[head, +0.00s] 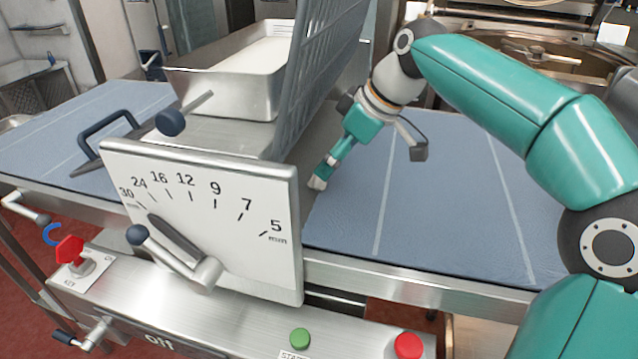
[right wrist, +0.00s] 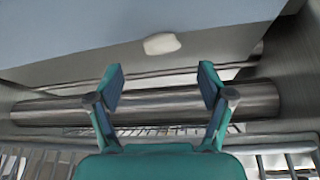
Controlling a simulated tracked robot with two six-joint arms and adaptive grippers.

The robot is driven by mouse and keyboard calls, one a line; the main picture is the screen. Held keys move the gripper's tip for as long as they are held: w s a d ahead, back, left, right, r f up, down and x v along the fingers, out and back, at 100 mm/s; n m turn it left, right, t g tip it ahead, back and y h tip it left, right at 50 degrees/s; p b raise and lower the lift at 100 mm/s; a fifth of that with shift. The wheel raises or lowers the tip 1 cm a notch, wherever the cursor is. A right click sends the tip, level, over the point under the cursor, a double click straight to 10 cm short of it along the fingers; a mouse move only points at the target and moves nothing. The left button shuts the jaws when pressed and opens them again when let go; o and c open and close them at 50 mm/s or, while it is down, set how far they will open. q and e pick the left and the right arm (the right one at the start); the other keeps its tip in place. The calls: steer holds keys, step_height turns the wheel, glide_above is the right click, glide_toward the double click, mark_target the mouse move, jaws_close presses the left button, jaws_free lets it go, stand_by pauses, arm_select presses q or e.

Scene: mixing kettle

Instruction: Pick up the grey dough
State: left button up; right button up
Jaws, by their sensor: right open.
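In the right wrist view a small pale grey-white lump of dough (right wrist: 162,43) lies on the blue-grey belt (right wrist: 80,45), near the belt's edge by the metal rollers. My right gripper (right wrist: 160,80) is open, with nothing between its fingers; the dough appears beyond the fingertips, roughly centred between them. In the head view my right gripper (head: 324,176) points down at the left end of the right-hand belt (head: 440,195), beside the grid guard. A small pale patch shows at its fingertips; whether it is dough or fingertip is unclear. My left gripper is not in view.
The grid guard (head: 318,75) stands close left of my right gripper. A metal roller (right wrist: 150,105) crosses the wrist view. A metal tray (head: 235,85) of white material and the thickness scale plate (head: 215,235) are farther left. The right-hand belt is otherwise clear.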

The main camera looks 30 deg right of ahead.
mark_target(319, 182)
steer(key=shift+x, duration=2.7)
steer(key=c, duration=1.1)
